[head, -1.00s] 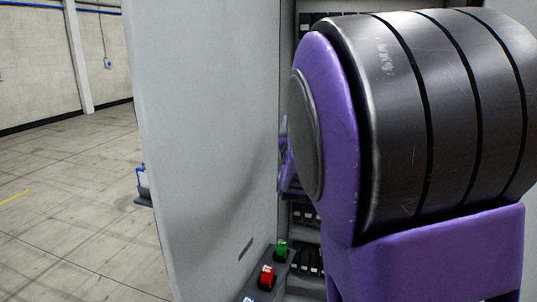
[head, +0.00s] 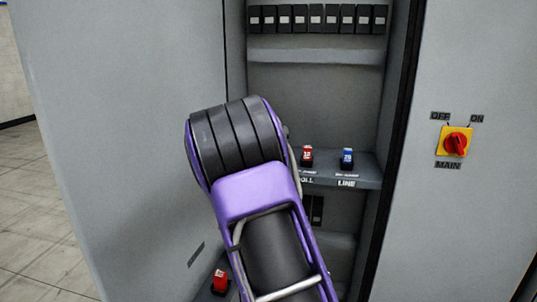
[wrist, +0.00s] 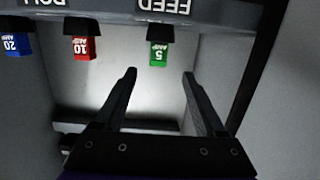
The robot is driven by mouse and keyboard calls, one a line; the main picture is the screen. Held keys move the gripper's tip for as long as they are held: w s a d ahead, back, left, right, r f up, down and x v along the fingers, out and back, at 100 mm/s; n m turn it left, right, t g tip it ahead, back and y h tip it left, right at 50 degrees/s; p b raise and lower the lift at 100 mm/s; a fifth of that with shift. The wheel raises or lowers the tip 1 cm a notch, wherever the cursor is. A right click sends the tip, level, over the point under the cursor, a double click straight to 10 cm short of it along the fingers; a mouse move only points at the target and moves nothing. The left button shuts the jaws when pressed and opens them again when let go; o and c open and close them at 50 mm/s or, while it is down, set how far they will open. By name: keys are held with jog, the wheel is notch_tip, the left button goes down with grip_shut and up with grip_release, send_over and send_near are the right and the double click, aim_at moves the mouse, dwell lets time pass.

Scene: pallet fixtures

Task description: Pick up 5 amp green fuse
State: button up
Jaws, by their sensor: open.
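The green fuse (wrist: 158,53), marked 5 AMP, shows upside down in the wrist view, seated in a black holder under the FEED label. My gripper (wrist: 160,77) is open and empty. Its two black fingertips lie on either side of the green fuse in the picture, just below it, and the fuse appears ahead of them, not gripped. In the head view my arm covers the gripper, and the green fuse does not show there.
In the wrist view a red 10 amp fuse (wrist: 81,47) and a blue 20 amp fuse (wrist: 17,44) sit left of the green one. The head view shows a shelf (head: 345,170) with a red fuse (head: 307,155) and a blue fuse (head: 347,157), and a main switch (head: 455,142).

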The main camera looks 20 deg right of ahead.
jog(key=x, duration=0.9)
jog(key=shift+s+d+r+p, duration=0.1)
jog(key=shift+d+r+p, duration=0.05)
jog(key=shift+p, duration=0.15)
grip_shut()
